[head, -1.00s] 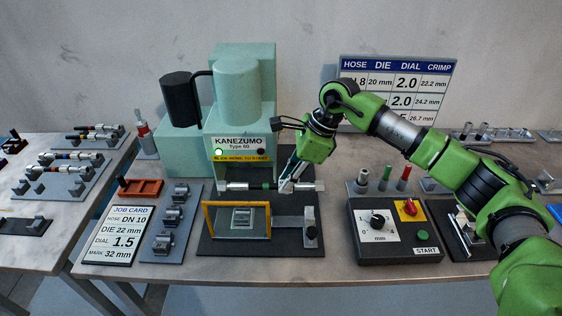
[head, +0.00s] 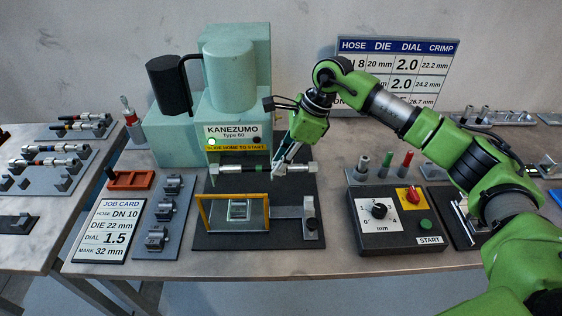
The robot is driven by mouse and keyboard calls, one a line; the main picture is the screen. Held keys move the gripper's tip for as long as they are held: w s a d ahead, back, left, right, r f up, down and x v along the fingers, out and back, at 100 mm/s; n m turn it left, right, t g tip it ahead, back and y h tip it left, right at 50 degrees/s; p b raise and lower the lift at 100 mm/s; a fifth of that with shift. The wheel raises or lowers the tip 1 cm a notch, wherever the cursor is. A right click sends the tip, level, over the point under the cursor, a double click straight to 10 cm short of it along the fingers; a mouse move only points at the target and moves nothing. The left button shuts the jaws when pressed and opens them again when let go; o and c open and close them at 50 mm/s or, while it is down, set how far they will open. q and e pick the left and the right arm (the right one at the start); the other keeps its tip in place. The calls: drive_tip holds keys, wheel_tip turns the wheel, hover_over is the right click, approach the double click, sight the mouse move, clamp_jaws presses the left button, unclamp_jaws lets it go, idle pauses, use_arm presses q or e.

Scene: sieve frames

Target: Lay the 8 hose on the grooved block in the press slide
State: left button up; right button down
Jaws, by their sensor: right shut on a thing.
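My right gripper (head: 281,168) is shut on a dark hose (head: 235,170) with a green band and metal ends. The hose lies level, left to right, in front of the press (head: 232,90). In the picture it is above the press slide's yellow frame (head: 199,216), apart from it. The grooved block (head: 238,210) sits inside that frame, with nothing seen lying on it. The fingers hide part of the hose right of the green band. My left gripper is not in view.
A grey upright stop (head: 310,217) stands right of the slide. The control box (head: 374,240) is farther right. Spare blocks (head: 165,212) and the job card (head: 107,228) are at left. More hoses lie on racks on the left table (head: 20,258).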

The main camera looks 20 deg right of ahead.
wheel_tip(320, 180, down, 3)
drive_tip(key=shift+s+r+b, duration=0.1)
drive_tip(key=shift+b, duration=1)
use_arm(q)
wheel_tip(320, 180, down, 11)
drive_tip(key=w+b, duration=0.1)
drive_tip(key=b, duration=0.7)
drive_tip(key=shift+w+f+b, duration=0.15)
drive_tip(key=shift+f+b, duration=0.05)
drive_tip(key=shift+b, duration=0.2)
use_arm(e)
wheel_tip(320, 180, down, 10)
drive_tip(key=shift+f, duration=0.1)
use_arm(q)
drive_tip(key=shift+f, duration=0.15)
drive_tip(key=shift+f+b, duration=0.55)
drive_tip(key=shift+b, duration=0.2)
use_arm(e)
drive_tip(key=shift+f, duration=0.6)
drive_tip(key=c, duration=1.8)
unclamp_jaws()
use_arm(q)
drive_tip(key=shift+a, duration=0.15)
